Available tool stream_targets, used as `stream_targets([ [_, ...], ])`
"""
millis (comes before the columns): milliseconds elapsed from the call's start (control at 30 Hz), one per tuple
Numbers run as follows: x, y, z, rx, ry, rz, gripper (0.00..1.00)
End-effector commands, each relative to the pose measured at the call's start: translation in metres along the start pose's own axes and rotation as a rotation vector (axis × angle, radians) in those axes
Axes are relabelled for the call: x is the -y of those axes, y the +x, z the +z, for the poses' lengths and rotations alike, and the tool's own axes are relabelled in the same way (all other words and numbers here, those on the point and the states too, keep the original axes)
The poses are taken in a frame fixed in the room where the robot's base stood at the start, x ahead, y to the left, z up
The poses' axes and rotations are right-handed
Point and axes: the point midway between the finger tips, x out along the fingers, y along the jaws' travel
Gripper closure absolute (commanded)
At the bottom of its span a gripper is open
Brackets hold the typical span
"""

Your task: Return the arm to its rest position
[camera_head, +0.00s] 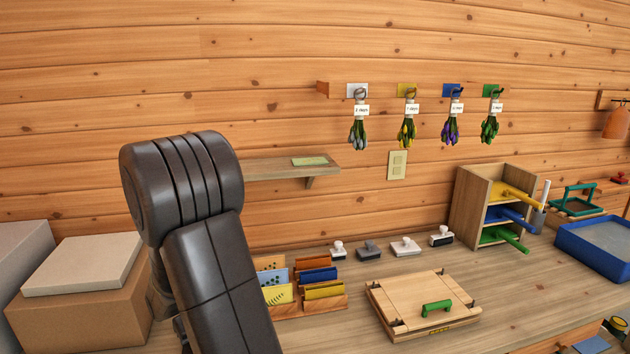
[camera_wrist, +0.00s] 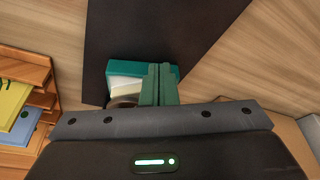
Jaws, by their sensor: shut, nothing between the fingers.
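My arm (camera_head: 200,220) rises at the left of the head view, bent at a dark, ribbed joint. My gripper is not visible there. In the wrist view my gripper (camera_wrist: 159,72) shows as two green fingers side by side, shut with nothing between them. Beyond the fingers is a teal object (camera_wrist: 120,71) with a pale part, partly hidden by them. It lies over a dark flat area (camera_wrist: 150,30); I cannot tell whether the fingers touch it.
A wooden card rack (camera_head: 317,310) stands right of my arm, a wooden press board (camera_head: 400,295) with a green handle farther right. Cardboard boxes (camera_head: 85,300) are at left. A shelf (camera_head: 270,170) juts from the wall behind my arm. Several stamps (camera_head: 405,246) line the back.

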Motion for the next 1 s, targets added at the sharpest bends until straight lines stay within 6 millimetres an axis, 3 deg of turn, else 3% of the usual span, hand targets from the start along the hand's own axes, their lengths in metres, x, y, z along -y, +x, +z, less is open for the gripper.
stream_targets([
  [100, 0.0, -0.017, -0.005, 0.0, 0.0, 0.0, 1.0],
  [400, 0.0, -0.032, -0.009, 0.0, -0.001, 0.0, 1.0],
  [800, 0.0, -0.031, -0.009, 0.001, 0.0, 0.0, 1.0],
  [1000, 0.0, -0.015, -0.004, 0.001, 0.0, 0.0, 1.0],
])
